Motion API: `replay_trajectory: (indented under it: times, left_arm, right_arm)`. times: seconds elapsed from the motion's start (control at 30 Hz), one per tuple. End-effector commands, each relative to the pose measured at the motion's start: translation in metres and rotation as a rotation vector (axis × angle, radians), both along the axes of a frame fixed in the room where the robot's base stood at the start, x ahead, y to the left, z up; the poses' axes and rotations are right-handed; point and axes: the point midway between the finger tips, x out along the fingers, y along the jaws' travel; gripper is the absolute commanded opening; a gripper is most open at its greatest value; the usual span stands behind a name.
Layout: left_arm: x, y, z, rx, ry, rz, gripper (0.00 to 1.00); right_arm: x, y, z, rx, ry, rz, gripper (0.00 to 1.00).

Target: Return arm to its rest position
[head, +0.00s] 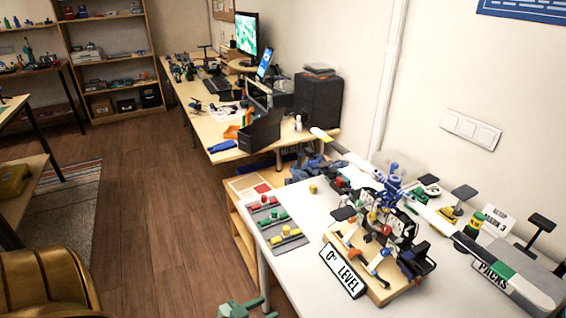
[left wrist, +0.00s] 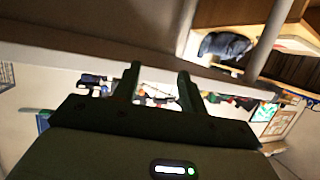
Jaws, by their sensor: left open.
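My left gripper (head: 241,308) shows as a green shape at the bottom edge of the head view, in front of the white table (head: 300,290) and low beside its near left corner. In the left wrist view its two fingers (left wrist: 160,86) stand apart with nothing between them. Most of my left arm is out of the head view. My right gripper is not in view. A wooden board with a servo assembly (head: 385,235) and a sign reading "0° LEVEL" (head: 343,271) stands on the white table.
A grey tray with red, green and yellow parts (head: 276,222) lies near the table's left edge. A packs box (head: 510,280) is at the right. A wooden desk (head: 220,130) with a monitor stands behind.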

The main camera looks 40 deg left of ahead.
Motion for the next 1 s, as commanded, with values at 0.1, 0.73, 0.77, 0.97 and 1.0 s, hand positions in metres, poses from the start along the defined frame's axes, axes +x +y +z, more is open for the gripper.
replay_trajectory:
  times: [0.1, 0.73, 0.77, 0.97, 1.0]
  left_arm:
    - [0.000, 0.000, 0.000, 0.000, 0.000, 0.000, 0.42]
    - [-0.237, 0.002, -0.223, 0.401, 0.870, -0.052, 0.42]
    - [-0.258, -0.005, -0.231, 0.403, 0.928, -0.067, 0.42]
    - [-0.349, -0.055, -0.256, 0.363, 1.163, -0.136, 0.42]
    - [-0.355, -0.065, -0.258, 0.351, 1.177, -0.142, 0.42]
  right_arm:
    - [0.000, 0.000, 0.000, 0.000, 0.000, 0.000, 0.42]
    - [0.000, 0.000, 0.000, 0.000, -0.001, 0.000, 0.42]
    - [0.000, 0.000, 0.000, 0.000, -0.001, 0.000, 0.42]
    - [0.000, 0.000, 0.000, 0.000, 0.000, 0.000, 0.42]
    - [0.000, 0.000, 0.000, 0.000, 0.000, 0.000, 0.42]
